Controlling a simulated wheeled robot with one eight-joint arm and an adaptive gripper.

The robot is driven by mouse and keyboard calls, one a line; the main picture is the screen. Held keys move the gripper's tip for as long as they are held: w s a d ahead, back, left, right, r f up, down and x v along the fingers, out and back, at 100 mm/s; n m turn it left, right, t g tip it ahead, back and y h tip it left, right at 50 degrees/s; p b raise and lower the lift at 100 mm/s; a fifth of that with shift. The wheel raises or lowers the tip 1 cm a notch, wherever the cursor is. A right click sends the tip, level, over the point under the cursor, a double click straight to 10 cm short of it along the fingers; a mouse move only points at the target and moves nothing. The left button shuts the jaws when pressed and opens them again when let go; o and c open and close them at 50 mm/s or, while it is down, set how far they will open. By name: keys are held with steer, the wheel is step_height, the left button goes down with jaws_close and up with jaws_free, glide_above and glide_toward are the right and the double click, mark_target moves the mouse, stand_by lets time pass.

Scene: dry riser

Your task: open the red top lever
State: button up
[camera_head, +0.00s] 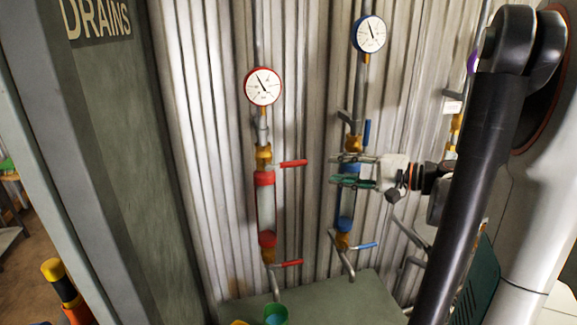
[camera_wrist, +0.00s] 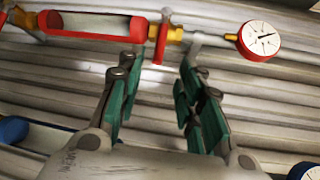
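The red top lever (camera_head: 293,163) sticks out to the right from the brass valve (camera_head: 264,157) above the red-capped sight tube (camera_head: 266,205). My gripper (camera_head: 335,169) is to the right of the lever, in front of the blue column, with a gap between its fingertips and the lever's end. In the wrist view the red lever (camera_wrist: 158,50) points toward my gripper (camera_wrist: 160,72), and its end shows between the two green-padded fingers. The fingers are spread, with nothing held.
A red lower lever (camera_head: 290,263) sits below. The blue column has an upright blue top lever (camera_head: 367,132) and a blue lower lever (camera_head: 365,246). A red-rimmed gauge (camera_head: 263,86) and a blue-rimmed gauge (camera_head: 369,34) are above. A corrugated wall (camera_head: 215,130) stands behind.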

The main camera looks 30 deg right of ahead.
mark_target(298, 164)
steer(key=b+x, duration=0.3)
steer(key=x, duration=1)
steer(key=shift+w+a+b, duration=0.1)
steer(key=shift+w+b, duration=0.2)
steer(key=shift+w, duration=0.05)
jaws_close()
